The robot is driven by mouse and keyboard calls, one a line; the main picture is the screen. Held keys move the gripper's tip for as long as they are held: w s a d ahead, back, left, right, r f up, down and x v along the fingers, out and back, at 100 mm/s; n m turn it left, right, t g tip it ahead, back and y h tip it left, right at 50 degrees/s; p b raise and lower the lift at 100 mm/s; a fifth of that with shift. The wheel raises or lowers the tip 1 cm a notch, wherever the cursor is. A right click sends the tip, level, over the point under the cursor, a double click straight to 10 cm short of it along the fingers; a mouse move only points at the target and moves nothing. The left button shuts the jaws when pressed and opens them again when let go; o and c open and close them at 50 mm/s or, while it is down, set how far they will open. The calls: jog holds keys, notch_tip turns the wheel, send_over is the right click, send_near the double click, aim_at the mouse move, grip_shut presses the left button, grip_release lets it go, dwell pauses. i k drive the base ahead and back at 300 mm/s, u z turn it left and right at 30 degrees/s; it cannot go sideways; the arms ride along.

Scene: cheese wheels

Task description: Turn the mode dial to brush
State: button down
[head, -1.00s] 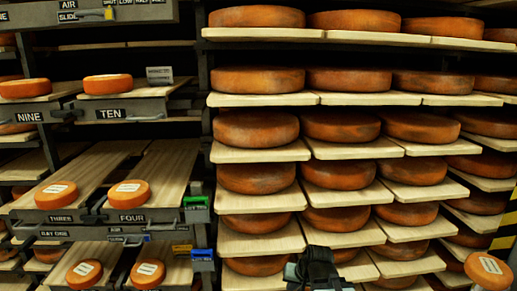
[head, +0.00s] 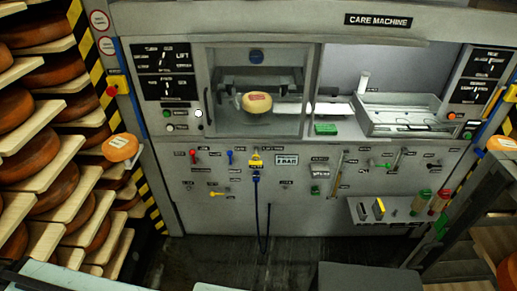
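The care machine (head: 385,32) fills the upper middle and right of the head view. Its mode dial cannot be singled out for sure. A black control panel with small white labels (head: 160,58) is at the machine's upper left, with a second black panel (head: 160,88) below it. Another pair of black panels (head: 486,62) is at the upper right. The lettering and pointer settings are too small to read surely. A pale cheese wheel with a red mark (head: 257,102) sits in the machine's left bay. My gripper is not in view.
Racks of orange cheese wheels (head: 55,140) stand at the left, beside a yellow-black striped post. The lower machine front has coloured knobs and levers (head: 230,157), a hanging blue cable and a shelf with bottles (head: 420,202). Dark floor (head: 215,250) lies in front.

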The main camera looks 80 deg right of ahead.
aim_at(160, 63)
jog(key=z, duration=3.15)
jog(key=k, duration=0.5)
jog(key=u, duration=1.6)
jog(key=i, duration=0.35)
jog(key=u, duration=0.75)
